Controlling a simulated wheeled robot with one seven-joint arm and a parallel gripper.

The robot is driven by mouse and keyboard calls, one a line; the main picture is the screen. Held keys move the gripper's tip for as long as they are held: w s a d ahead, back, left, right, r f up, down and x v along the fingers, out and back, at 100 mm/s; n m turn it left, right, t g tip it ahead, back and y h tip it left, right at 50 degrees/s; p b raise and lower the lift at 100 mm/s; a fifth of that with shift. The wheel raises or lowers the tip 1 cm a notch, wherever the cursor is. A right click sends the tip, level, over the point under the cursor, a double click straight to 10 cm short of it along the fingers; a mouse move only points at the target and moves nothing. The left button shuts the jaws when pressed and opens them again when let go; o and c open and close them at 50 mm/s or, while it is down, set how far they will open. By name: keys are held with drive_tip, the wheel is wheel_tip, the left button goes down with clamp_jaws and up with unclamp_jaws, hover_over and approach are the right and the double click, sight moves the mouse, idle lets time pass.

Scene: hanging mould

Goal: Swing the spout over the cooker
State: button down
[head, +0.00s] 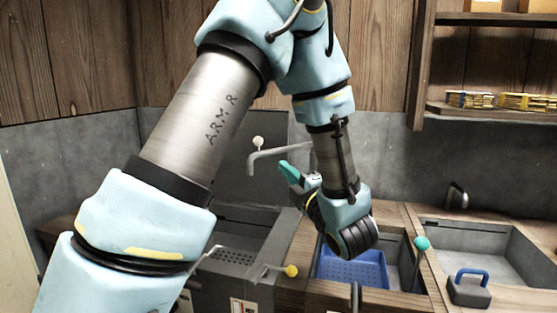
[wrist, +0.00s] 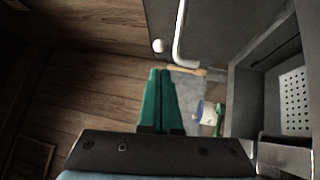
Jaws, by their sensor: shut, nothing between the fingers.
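The spout (head: 278,152) is a thin grey pipe at the back wall with a bent-down left end. A white ball knob (head: 258,143) shows at its left end. In the wrist view the spout (wrist: 179,40) and ball (wrist: 158,45) lie ahead of the fingertips. My gripper (head: 288,172) has teal fingers, pressed together and empty, just below the spout in the head picture; it also shows in the wrist view (wrist: 160,73). No contact with the spout is visible. A grey metal unit with a perforated floor (head: 235,258), apparently the cooker, stands at lower left, partly hidden by my arm.
A blue perforated basin (head: 355,270) sits right of the metal unit. Levers with a yellow knob (head: 291,271) and a teal knob (head: 421,243) stick up nearby. A sink (head: 475,240) with a dark tap (head: 457,195) and a blue-handled block (head: 469,288) are at right. Shelves hang upper right.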

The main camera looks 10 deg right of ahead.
sight(260, 144)
drive_tip(key=p+x, duration=0.6)
drive_tip(key=x, duration=0.7)
drive_tip(key=shift+r, duration=0.1)
drive_tip(key=shift+w+a, duration=0.1)
drive_tip(key=shift+w, duration=0.1)
drive_tip(key=w+a+m+h+b, duration=0.1)
drive_tip(key=w+a+h+b, duration=0.1)
drive_tip(key=w+b, duration=0.3)
drive_tip(key=shift+w+a+m+h, duration=0.2)
drive_tip(key=shift+a+m+h, duration=0.1)
drive_tip(key=shift+a, duration=0.1)
drive_tip(key=shift+b, duration=0.35)
